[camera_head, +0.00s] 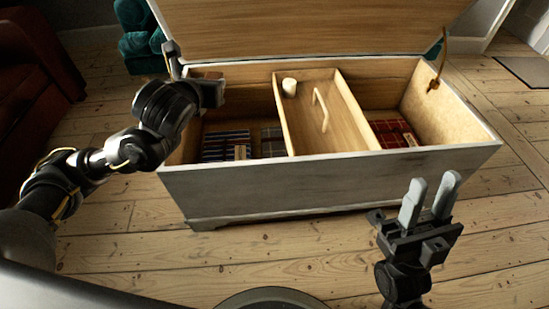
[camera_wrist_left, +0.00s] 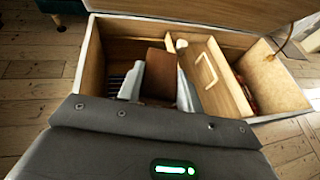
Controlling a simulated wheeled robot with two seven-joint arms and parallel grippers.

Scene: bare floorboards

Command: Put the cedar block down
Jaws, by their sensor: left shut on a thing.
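The cedar block (camera_wrist_left: 160,73) is a brown block between the two pale fingers of my left gripper (camera_wrist_left: 159,85), seen in the left wrist view. My left gripper is shut on it, over the left part of the open chest (camera_head: 330,180). I cannot tell whether the block touches anything below. My right gripper (camera_head: 432,190) is empty in front of the chest, its grey fingers apart.
A wooden tray (camera_head: 348,128) with a handle and a small white object (camera_head: 289,86) sits across the chest's middle. Folded dark plaid cloth (camera_head: 226,146) lies left of it, red plaid cloth (camera_head: 393,133) right. The lid (camera_head: 310,28) stands open behind. Floorboards in front are clear.

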